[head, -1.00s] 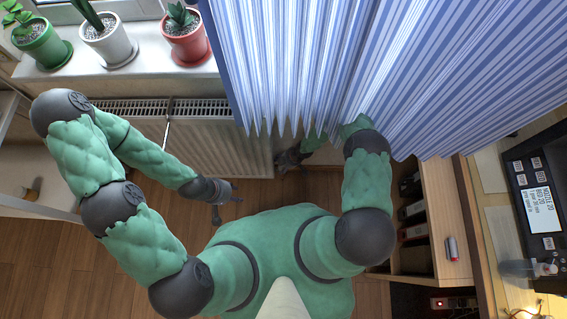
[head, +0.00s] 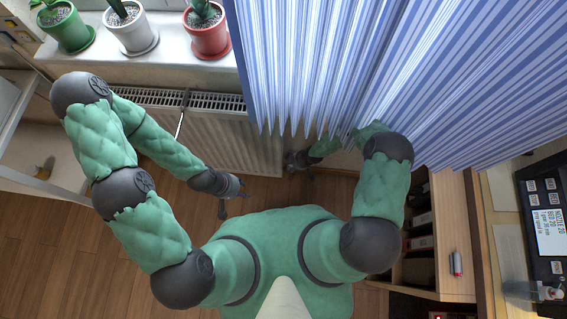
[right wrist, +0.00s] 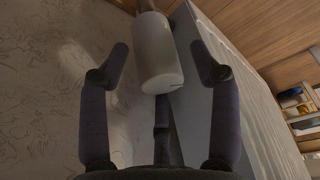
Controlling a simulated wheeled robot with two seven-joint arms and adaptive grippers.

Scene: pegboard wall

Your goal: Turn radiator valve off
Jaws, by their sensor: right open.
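The radiator valve (right wrist: 158,65) is a pale, rounded cylindrical knob in the right wrist view. It lies between the two fingers of my right gripper (right wrist: 163,72), which is open, with a gap on both sides. The white radiator (head: 235,145) stands below the windowsill; its side also shows in the right wrist view (right wrist: 207,110). In the head view my right gripper (head: 298,160) is beside the radiator's right end, and the valve cannot be made out there. My left gripper (head: 232,186) hangs in front of the radiator, away from the valve; its finger state is unclear.
Potted plants in green (head: 68,32), white (head: 130,35) and red (head: 207,38) pots stand on the sill. A wooden cabinet (head: 452,235) is close to my right arm.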

